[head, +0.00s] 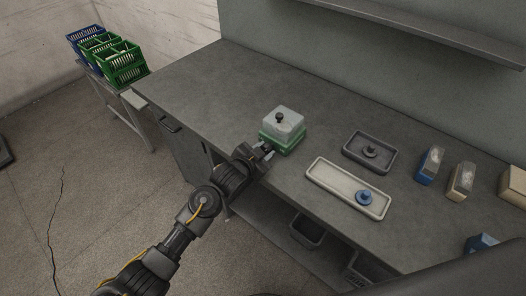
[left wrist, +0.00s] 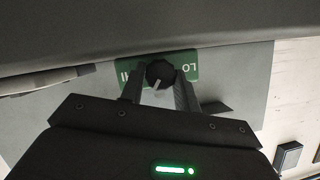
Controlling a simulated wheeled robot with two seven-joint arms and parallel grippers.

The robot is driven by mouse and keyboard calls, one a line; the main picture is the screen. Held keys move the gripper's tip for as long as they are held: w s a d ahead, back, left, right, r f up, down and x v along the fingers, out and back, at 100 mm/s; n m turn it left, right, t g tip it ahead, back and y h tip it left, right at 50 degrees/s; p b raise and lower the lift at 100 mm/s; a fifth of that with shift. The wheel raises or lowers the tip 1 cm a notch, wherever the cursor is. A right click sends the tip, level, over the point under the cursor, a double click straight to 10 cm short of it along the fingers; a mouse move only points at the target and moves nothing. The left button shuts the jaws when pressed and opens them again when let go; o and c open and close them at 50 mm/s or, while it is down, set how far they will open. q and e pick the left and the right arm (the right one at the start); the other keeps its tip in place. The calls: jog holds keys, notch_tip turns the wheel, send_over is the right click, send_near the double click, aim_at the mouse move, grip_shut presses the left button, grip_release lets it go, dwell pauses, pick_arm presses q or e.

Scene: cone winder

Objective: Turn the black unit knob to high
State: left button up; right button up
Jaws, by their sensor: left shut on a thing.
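A unit with a green base (head: 285,142) and a pale, see-through top (head: 283,122) with a small dark knob stands near the front edge of the grey bench. In the left wrist view, a black knob (left wrist: 160,72) with a white pointer mark sits on a green label panel (left wrist: 189,69). The panel reads LO on the right and HI on the left, upside down. The pointer points down and slightly left. My left gripper (head: 265,151) is at the unit's front, its fingers (left wrist: 160,84) shut on the knob from both sides. The right gripper is not in view.
A pale tray (head: 322,184) with a blue knobbed piece (head: 364,198) and a dark tray (head: 351,151) lie to the right. Blue and tan blocks (head: 461,181) stand farther right. Green and blue baskets (head: 122,68) stand left on a side table. The bench's left part is clear.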

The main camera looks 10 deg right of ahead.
pick_arm(q)
jog(key=shift+d, duration=0.1)
jog(key=o, duration=1)
jog(key=shift+c, duration=0.2)
jog(key=v, duration=1.1)
jog(key=shift+b, duration=0.4)
jog(key=shift+f, duration=0.15)
